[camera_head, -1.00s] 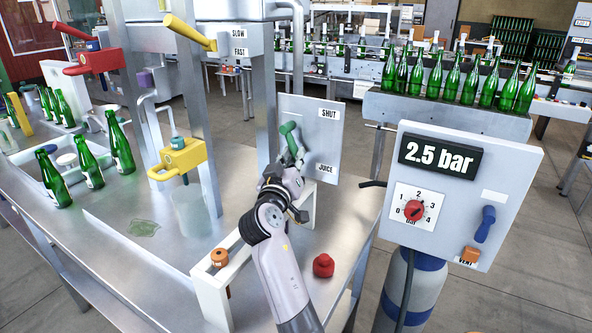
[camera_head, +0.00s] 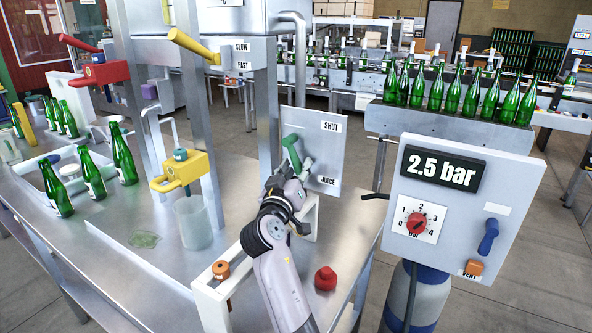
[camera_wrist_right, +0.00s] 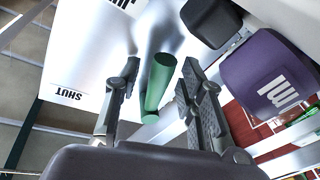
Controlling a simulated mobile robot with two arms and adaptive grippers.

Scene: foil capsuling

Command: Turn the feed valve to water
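The feed valve is a grey plate (camera_head: 322,158) with a green lever handle (camera_head: 291,146) that leans up and to the left. The plate carries a SHUT label (camera_head: 330,126) at upper right and a JUICE label (camera_head: 328,180) lower down; I see no water label. My right gripper (camera_head: 290,178) is at the valve, just below the handle in the head view. In the right wrist view, the open fingers (camera_wrist_right: 158,95) stand on either side of the green handle (camera_wrist_right: 160,80), with gaps showing on both sides. My left gripper is out of view.
A white frame with an orange knob (camera_head: 220,269) and a red knob (camera_head: 326,279) flank my right arm. A clear jug (camera_head: 193,222) stands under the yellow tap (camera_head: 180,170). The 2.5 bar panel (camera_head: 458,210) is to the right. Green bottles stand at left.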

